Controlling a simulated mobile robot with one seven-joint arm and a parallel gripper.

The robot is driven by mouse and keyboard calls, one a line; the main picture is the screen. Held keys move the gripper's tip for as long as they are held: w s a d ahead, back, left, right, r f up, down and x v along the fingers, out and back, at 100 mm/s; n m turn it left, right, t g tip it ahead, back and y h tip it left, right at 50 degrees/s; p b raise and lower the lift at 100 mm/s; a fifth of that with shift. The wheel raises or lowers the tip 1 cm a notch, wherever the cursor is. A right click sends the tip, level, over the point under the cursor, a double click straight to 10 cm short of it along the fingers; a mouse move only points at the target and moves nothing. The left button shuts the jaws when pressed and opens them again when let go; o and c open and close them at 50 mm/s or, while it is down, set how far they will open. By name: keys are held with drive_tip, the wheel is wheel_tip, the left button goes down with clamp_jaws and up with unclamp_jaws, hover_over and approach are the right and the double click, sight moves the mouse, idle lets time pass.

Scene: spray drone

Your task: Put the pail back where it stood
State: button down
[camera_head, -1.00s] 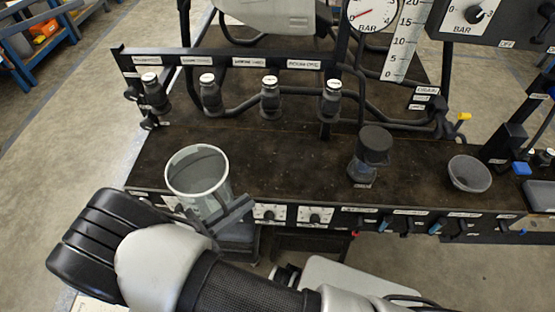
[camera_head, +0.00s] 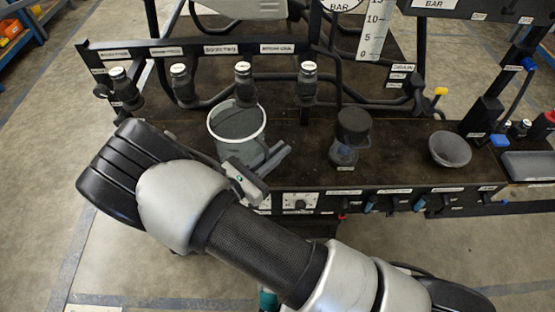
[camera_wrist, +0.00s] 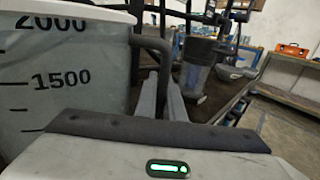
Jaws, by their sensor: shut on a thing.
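The pail (camera_head: 240,140) is a clear, pale measuring vessel with a white rim and grey contents. In the wrist view the pail (camera_wrist: 70,85) fills the left side, with dark 1500 and 2000 marks, and looks nearly upright. My gripper (camera_head: 262,165) is at its right front side. In the wrist view my gripper (camera_wrist: 166,95) is shut on the pail's grey handle (camera_wrist: 148,45). The pail is over the front left part of the dark deck (camera_head: 300,150). I cannot tell whether its base touches the deck; my arm and gripper hide part of it.
A dark-capped clear cup (camera_head: 350,135) stands right of the pail, and a grey funnel (camera_head: 450,150) farther right. Several black valves, one here (camera_head: 245,82), line the rail behind. Bare deck lies between pail and cup. Labelled knobs (camera_head: 298,203) line the front edge.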

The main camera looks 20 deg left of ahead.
drive_tip(key=shift+f+b, duration=0.55)
drive_tip(key=shift+f, duration=1.25)
drive_tip(key=shift+f, duration=0.15)
drive_tip(key=c, duration=1.9)
unclamp_jaws()
drive_tip(key=shift+o, duration=0.2)
drive_tip(key=shift+r, duration=0.35)
drive_tip(key=p+v, duration=0.1)
drive_tip(key=v, duration=1.1)
drive_tip(key=shift+f, duration=0.15)
